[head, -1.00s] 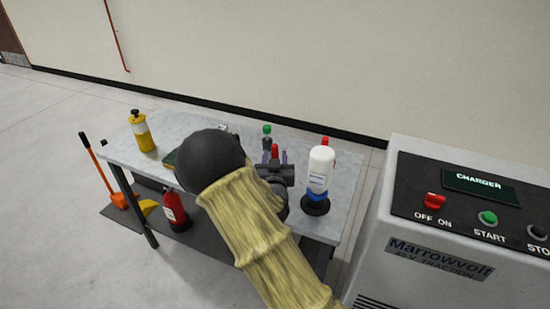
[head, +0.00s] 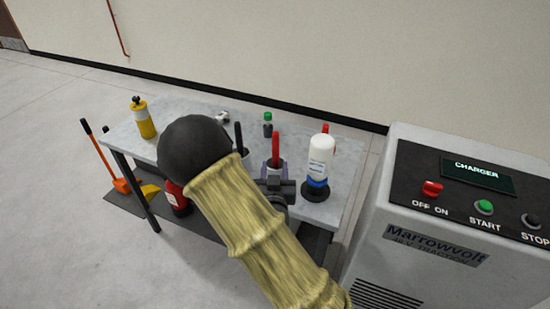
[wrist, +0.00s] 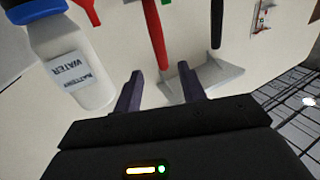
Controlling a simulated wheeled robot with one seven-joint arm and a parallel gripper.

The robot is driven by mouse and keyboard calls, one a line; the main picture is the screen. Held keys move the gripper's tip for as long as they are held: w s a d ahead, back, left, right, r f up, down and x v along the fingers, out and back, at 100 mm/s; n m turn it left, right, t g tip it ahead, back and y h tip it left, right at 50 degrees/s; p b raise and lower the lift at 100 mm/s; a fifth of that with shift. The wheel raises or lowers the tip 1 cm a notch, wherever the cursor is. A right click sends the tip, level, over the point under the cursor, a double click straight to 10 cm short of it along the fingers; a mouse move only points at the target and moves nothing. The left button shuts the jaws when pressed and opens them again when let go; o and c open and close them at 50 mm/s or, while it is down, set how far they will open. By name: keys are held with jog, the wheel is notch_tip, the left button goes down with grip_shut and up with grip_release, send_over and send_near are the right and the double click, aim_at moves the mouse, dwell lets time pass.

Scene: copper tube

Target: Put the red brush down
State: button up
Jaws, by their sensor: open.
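The red brush (head: 275,147) stands upright, its red handle showing just beyond my gripper. Its lower end meets a light grey holder (wrist: 222,76). In the wrist view the red handle (wrist: 154,32) rises beyond and between my fingertips, apart from both. My gripper (wrist: 165,84) is open, with two dark purple fingers and nothing held between them. It also shows in the head view (head: 274,170), low over the front of the table. The brush's lower tip is hidden.
A black handle (head: 239,138) stands left of the red one. A white water bottle (head: 320,155) stands close on the right. A green-capped bottle (head: 267,125) is behind. A yellow canister (head: 144,120) stands on the table's (head: 185,108) far left. The charger (head: 450,215) is at right.

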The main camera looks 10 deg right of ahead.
jog(key=shift+s+a+p, duration=0.1)
jog(key=shift+s+p, duration=0.5)
dwell(0.3)
jog(key=s+d+f+m+g+y, duration=0.1)
jog(key=s+d+f+g+y, duration=0.2)
jog(key=g, duration=0.5)
jog(key=s+r+n+g, duration=0.2)
jog(key=s+g, duration=0.1)
jog(key=s, duration=0.4)
jog(key=s+r+n+g+y, duration=0.1)
jog(key=s+r+g, duration=0.2)
jog(key=s, duration=0.4)
jog(key=shift+s+n+g, duration=0.35)
jog(key=shift+n+g, duration=0.05)
jog(key=shift+r, duration=0.15)
